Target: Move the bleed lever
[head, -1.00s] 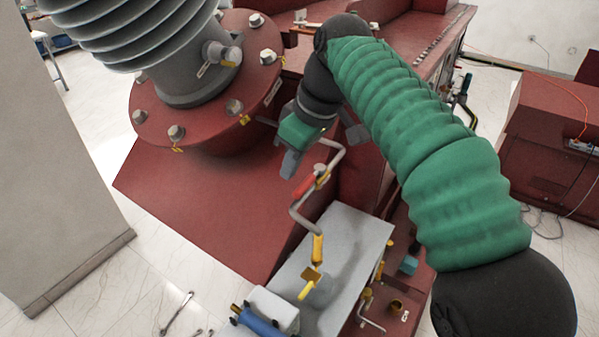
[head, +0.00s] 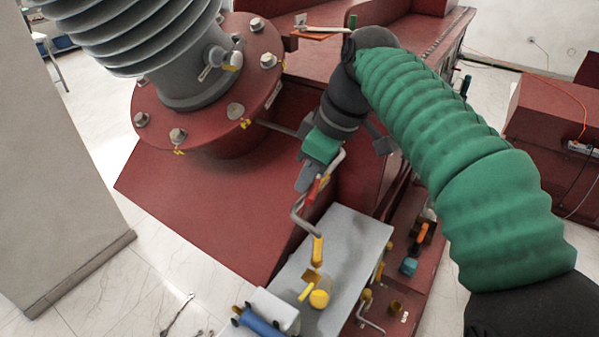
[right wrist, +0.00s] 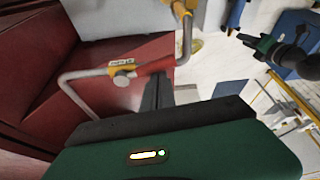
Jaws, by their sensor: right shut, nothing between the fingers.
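The bleed lever (head: 313,189) is a small red handle at the valve on a bent grey pipe (head: 299,216). In the right wrist view its red part (right wrist: 158,66) shows beside the valve's round knob, just beyond my fingertips. My right gripper (head: 303,184) is shut and empty, right beside the lever, and partly hides it. Its dark fingers (right wrist: 158,93) are together in the right wrist view. I cannot tell whether they touch the lever. What looks like my left gripper (right wrist: 252,46) shows small at the right of the right wrist view; its jaws are unclear.
A ribbed grey bushing (head: 150,35) stands on a bolted red flange (head: 205,125) at left. A grey box (head: 345,245) lies below the pipe, near a yellow knob (head: 320,298) and a blue cylinder (head: 262,321). The sloping red cover (head: 200,215) is clear.

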